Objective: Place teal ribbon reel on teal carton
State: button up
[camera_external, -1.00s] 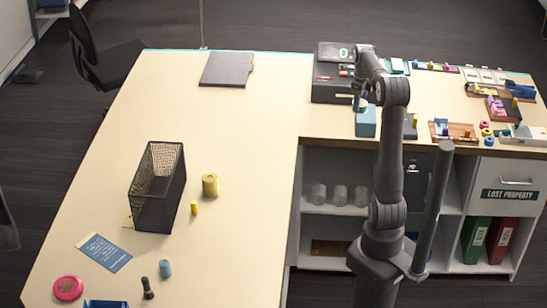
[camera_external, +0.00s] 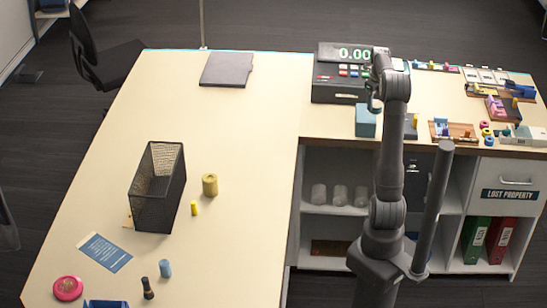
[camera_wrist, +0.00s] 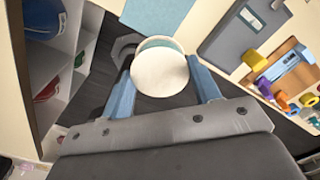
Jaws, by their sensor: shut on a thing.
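The teal carton (camera_external: 365,122) stands on the right-hand counter near its front edge, in front of the cash register. A flat teal surface (camera_wrist: 158,14), likely the carton's top, shows at the top edge of the wrist view. My gripper (camera_wrist: 165,80) is shut on a round reel (camera_wrist: 160,68) with a pale face and a teal rim, which looks like the teal ribbon reel. The reel is apart from the teal surface in that view.
A dark cash register (camera_external: 338,90) with a lit display stands behind the carton. Trays of small coloured items and a grey stapler-like device (camera_external: 528,136) fill the counter to the right. A wire basket (camera_external: 158,190) stands on the long left table, which is mostly clear.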

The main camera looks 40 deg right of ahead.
jog(key=w+f, duration=0.1)
jog(key=w+a+f, duration=0.1)
jog(key=w, duration=0.1)
jog(key=shift+f, duration=1.95)
jog(key=shift+a, duration=0.1)
jog(key=o, duration=1)
jog(key=shift+f, duration=0.15)
notch_tip(320, 180, up, 12)
jog(key=shift+r, duration=0.2)
jog(key=shift+f, duration=0.1)
